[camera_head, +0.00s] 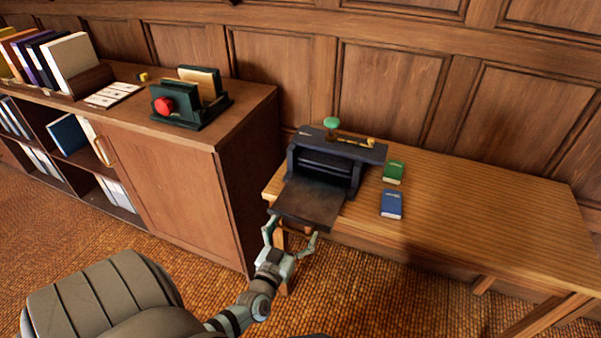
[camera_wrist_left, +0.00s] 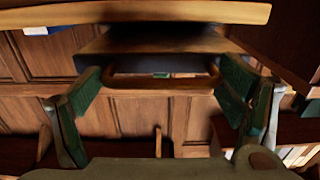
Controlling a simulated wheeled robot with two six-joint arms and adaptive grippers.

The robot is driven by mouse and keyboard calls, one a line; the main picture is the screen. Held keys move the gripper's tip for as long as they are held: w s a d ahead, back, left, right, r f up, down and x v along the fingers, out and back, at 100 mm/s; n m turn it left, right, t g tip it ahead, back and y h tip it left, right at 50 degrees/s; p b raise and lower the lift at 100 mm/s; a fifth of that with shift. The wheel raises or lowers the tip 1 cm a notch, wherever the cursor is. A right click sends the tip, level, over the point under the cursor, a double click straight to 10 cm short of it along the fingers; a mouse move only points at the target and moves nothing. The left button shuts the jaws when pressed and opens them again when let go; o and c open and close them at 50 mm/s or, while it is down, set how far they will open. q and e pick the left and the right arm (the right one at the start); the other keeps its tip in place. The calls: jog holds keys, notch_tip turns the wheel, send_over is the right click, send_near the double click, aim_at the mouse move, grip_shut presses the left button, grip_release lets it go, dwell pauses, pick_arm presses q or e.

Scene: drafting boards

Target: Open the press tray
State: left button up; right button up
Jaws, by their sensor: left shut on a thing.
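The press (camera_head: 335,160) is a dark machine with a green knob on top. It stands at the left end of the wooden table. Its flat, dark brown press tray (camera_head: 308,203) sticks out at the front, past the table's near edge. My left gripper (camera_head: 291,230) is at the tray's front edge, its arm coming from below. In the left wrist view, the gripper's green-padded fingers (camera_wrist_left: 160,86) are on both sides of a wooden handle bar (camera_wrist_left: 160,93), shut on it across its width. My right gripper is not in view.
A green book (camera_head: 393,172) and a blue book (camera_head: 391,204) lie right of the press on the table (camera_head: 480,210). The table's right part is clear.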

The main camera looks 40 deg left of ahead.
pick_arm(q)
jog(key=shift+s+d, duration=0.15)
jog(key=shift+s, duration=0.2)
jog(key=shift+r, duration=0.1)
jog(key=o, duration=1.4)
jog(key=shift+w, duration=0.1)
jog(key=shift+o, duration=0.2)
